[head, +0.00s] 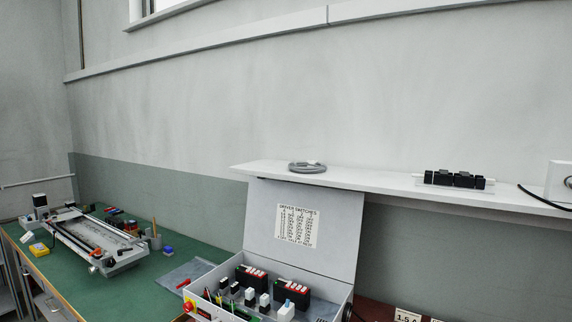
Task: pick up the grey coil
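The grey coil (307,167) lies flat on the white wall shelf (375,180), near the shelf's left end. It looks like a low ring of wound cable. Nothing visible covers it. My gripper is not in the head view, so its state is not shown.
Black blocks (455,180) sit farther right on the shelf, with bare shelf between. Below the coil stands an open control box with a raised lid (302,225) bearing a printed label. A gantry machine (95,240) rests on the green bench (120,292) at left. A pencil cup (154,240) stands beside it.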

